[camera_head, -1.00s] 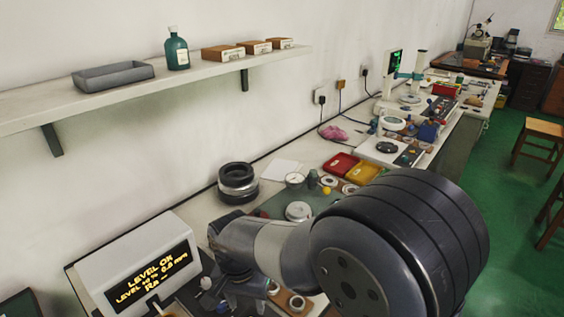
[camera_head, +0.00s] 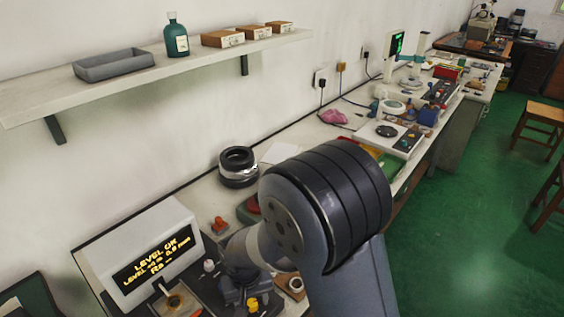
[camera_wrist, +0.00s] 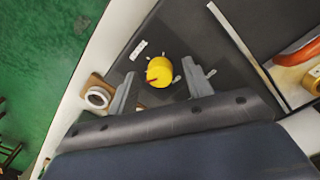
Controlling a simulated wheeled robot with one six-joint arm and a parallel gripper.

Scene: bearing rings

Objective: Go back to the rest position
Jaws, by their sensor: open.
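My gripper (camera_wrist: 159,70) is open, its two grey fingers apart in the wrist view. A yellow round part (camera_wrist: 160,72) with a red piece shows between and beyond the fingers, over a dark surface. I cannot tell how far it is below them, and no hold on it shows. In the head view my gripper (camera_head: 240,290) points down at the bottom, beside the display box, partly hidden by my arm. A small yellow part (camera_head: 252,304) shows by it.
A white display box (camera_head: 150,255) stands at the left. Black and silver rings (camera_head: 238,167) are stacked on the bench near the wall. A wooden block with a pale ring (camera_wrist: 97,97) lies left of the fingers. A shelf (camera_head: 205,58) runs above.

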